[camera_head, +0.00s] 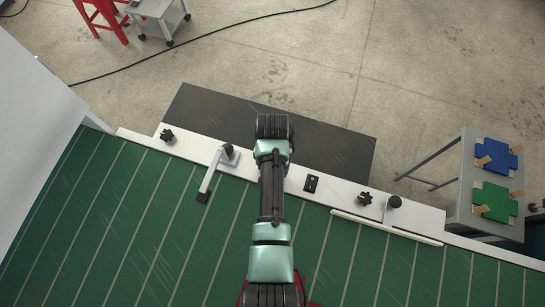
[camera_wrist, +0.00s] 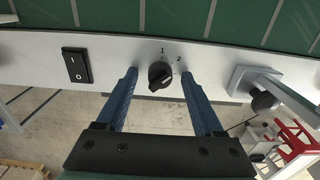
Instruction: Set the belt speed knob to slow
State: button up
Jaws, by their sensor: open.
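The belt speed knob (camera_wrist: 160,76) is a round black selector on the pale rail in the wrist view, with marks "1" and "2" printed beside it. Its raised grip lies on a slant, from lower left to upper right; which mark it points to I cannot tell for sure. My gripper (camera_wrist: 158,98) has its two blue fingers apart, one on each side of the knob, with a visible gap on both sides. In the head view my arm covers the knob and the fingers.
A black rocker switch (camera_wrist: 77,65) sits left of the knob in the wrist view, and also shows in the head view (camera_head: 311,184). A bracket with a black clamp knob (camera_wrist: 264,98) stands at the right. Green striped belt (camera_head: 120,230) borders the rail.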

grip_shut()
jog(key=shift+r+n, duration=0.1)
jog(key=shift+n, duration=0.2)
jog(key=n+p, duration=0.1)
jog(key=n, duration=0.3)
jog(key=n+p, duration=0.1)
jog(key=n, duration=0.3)
jog(key=shift+w, duration=0.1)
dwell(0.3)
jog(key=shift+n, duration=0.5)
grip_release()
